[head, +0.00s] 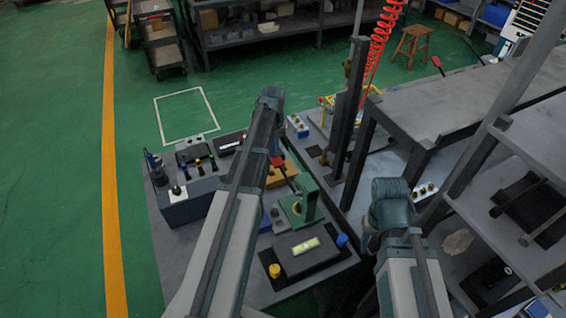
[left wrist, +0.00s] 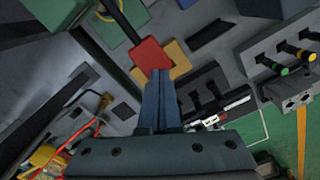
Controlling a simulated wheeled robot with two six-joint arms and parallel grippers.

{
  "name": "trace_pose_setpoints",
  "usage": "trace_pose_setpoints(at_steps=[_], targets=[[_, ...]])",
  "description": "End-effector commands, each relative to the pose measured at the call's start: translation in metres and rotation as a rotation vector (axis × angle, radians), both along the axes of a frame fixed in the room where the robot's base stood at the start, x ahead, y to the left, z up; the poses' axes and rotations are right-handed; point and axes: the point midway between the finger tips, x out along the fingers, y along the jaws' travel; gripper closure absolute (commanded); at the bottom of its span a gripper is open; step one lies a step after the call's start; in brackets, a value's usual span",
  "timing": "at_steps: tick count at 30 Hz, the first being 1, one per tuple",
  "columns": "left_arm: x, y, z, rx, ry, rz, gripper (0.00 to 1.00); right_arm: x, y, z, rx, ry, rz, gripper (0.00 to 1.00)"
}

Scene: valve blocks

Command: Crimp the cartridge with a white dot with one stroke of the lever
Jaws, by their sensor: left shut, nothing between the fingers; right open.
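A green press (head: 300,207) stands on the grey bench; its lever has a red handle (head: 278,161). In the left wrist view, the red handle (left wrist: 151,54) sits on a dark rod from the green press body (left wrist: 55,10). My left gripper (left wrist: 158,76) is shut and empty, its fingertips right at the red handle's lower edge; I cannot tell if they touch. In the head view my left forearm hides this gripper. Slim dark cartridges with yellow (left wrist: 282,70) and green bands stand at the right of the wrist view. No white dot can be made out. My right gripper is not visible.
A yellow block (head: 282,173) lies behind the press. A dark block with a pale yellow plate (head: 305,246) stands in front, with a yellow knob (head: 275,271) and a blue knob (head: 342,240) beside it. A dark post and grey shelving (head: 440,100) stand to the right.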

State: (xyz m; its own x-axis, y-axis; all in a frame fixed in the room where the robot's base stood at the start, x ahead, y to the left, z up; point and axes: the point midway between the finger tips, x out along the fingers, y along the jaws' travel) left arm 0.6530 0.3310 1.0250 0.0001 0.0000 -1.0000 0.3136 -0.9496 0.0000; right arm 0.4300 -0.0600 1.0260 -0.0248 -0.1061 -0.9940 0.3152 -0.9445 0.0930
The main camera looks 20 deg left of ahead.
Motion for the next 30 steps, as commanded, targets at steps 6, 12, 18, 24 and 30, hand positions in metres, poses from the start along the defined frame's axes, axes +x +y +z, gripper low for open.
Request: trace_pose_setpoints(at_steps=[6,12,18,24,30], targets=[[0.003,0.004,-0.016,0.001,-0.001,0.001,1.0,0.0,0.0,-0.016,0.0,0.0,0.0,0.48],[0.004,0.004,-0.015,0.002,-0.002,0.0,1.0,0.0,0.0,-0.015,0.0,0.0,0.0,0.48],[0.004,0.004,-0.016,0.002,-0.002,0.001,1.0,0.0,0.0,-0.016,0.0,0.0,0.0,0.48],[0.005,0.005,-0.027,0.002,-0.002,0.001,1.0,0.0,0.0,-0.027,0.0,0.0,0.0,0.48],[0.006,0.007,-0.038,0.002,-0.002,0.001,1.0,0.0,0.0,-0.038,0.0,0.0,0.0,0.48]])
